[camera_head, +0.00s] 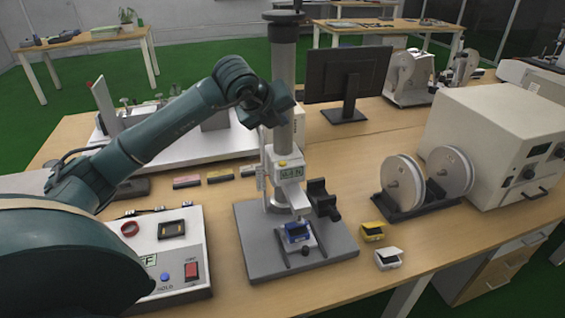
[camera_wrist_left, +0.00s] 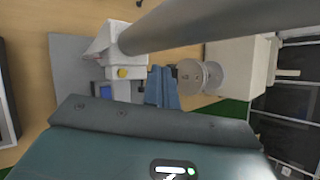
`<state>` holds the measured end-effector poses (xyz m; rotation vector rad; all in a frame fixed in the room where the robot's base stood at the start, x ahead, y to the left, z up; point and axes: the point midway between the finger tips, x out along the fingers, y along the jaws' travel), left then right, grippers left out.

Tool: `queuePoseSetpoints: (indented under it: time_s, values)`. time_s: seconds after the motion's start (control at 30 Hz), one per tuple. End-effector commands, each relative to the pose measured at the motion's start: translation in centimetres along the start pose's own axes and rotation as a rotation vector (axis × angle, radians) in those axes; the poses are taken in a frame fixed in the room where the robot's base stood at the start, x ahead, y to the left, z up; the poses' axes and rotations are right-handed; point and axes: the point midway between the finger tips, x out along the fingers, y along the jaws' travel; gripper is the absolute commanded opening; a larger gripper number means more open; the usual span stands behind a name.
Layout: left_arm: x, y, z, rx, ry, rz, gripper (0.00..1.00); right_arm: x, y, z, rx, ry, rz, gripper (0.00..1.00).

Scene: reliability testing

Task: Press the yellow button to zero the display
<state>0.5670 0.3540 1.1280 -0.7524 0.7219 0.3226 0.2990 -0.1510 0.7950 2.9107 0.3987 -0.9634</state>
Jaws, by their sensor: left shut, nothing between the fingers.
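The yellow button (camera_head: 283,163) is a small dot on the white gauge head, beside the greenish display (camera_head: 291,172), whose digits I cannot read surely. The gauge is on a grey column stand (camera_head: 258,240). My left gripper (camera_head: 267,110) is beside the column, above the button and apart from it; its fingertips are hard to make out there. My right gripper is not in view.
A blue sample (camera_head: 297,233) sits at the stand's base, with a black clamp (camera_head: 321,198) beside the gauge. A control box (camera_head: 185,245) with a red switch stands left. Two spools (camera_head: 403,182), a yellow block (camera_head: 372,231) and a white block (camera_head: 388,259) are to the right.

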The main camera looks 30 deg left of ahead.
Motion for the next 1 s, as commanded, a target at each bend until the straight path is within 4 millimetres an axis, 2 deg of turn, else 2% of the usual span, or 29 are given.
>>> queuePoseSetpoints:
  time_s: [0.27,0.6,0.7,1.0]
  values:
    - [1.1,0.8,-0.9,0.001,0.003,0.001,0.0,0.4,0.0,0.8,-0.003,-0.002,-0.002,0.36]
    - [4.5,3.3,-3.3,0.001,0.003,0.001,0.0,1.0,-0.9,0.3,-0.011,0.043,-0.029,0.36]
    - [5.5,4.0,-4.0,0.001,0.002,-0.001,0.0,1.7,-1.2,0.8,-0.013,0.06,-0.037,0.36]
    - [6.2,4.5,-4.6,0.001,0.002,-0.002,0.0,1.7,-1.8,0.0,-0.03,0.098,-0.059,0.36]
